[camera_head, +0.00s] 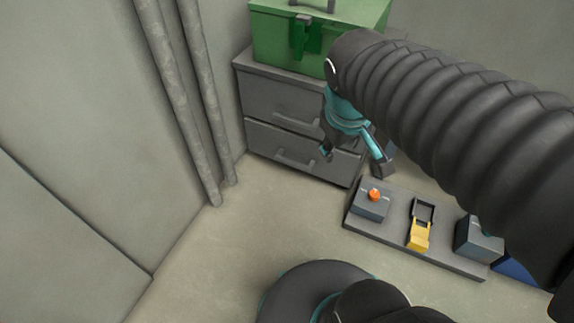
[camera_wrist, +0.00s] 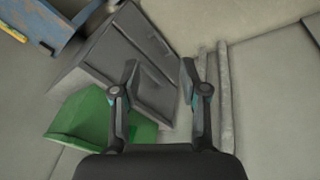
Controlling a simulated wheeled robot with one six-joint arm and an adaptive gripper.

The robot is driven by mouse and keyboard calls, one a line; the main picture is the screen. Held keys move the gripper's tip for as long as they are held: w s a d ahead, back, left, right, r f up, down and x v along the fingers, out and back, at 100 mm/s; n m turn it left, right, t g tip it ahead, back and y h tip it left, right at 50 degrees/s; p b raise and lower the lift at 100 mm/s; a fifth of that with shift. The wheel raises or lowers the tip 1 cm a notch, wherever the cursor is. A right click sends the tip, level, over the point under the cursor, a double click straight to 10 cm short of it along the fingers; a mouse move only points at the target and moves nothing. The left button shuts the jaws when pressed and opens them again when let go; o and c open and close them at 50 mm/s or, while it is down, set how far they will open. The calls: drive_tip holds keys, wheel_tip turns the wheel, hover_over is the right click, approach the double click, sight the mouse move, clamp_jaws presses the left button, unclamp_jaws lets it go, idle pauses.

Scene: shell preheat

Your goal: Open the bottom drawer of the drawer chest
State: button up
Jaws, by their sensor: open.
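The grey drawer chest (camera_head: 243,82) stands in the corner by the wall, with two drawers one above the other. The bottom drawer (camera_head: 266,140) looks shut, and its bar handle (camera_head: 290,160) runs across its front. The top drawer (camera_head: 268,100) also looks shut. My gripper (camera_head: 354,160) is open and empty, in front of the right part of the chest as seen in the head view. In the wrist view the chest (camera_wrist: 92,58) appears tilted, beyond my gripper (camera_wrist: 160,69). My fingers partly cover the drawer fronts there, and I see no contact with the handle.
A green box (camera_head: 285,42) sits on top of the chest. A low grey panel (camera_head: 390,225) with an orange knob (camera_head: 375,195) and a yellow switch (camera_head: 418,238) lies right of the chest. Vertical pipes (camera_head: 200,100) run along the left wall. Floor before the chest is clear.

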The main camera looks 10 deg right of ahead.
drive_tip(key=w+a+f+n+g+h+b, duration=0.25)
drive_tip(key=w+f+n+h, duration=0.65)
drive_tip(key=w+f+n, duration=1.25)
drive_tip(key=w+a+f+n+t+h+b, duration=0.1)
drive_tip(key=w+a+f+n+h, duration=0.1)
drive_tip(key=w+f+n, duration=0.3)
drive_tip(key=w+a+f+n+t+h, duration=0.1)
drive_tip(key=w+a+f+h, duration=0.1)
drive_tip(key=f, duration=0.5)
drive_tip(key=n+t+h+b, duration=0.1)
drive_tip(key=n+t, duration=0.5)
drive_tip(key=n, duration=0.5)
approach(291, 164)
drive_tip(key=x, duration=1.1)
drive_tip(key=shift+f, duration=0.1)
clamp_jaws()
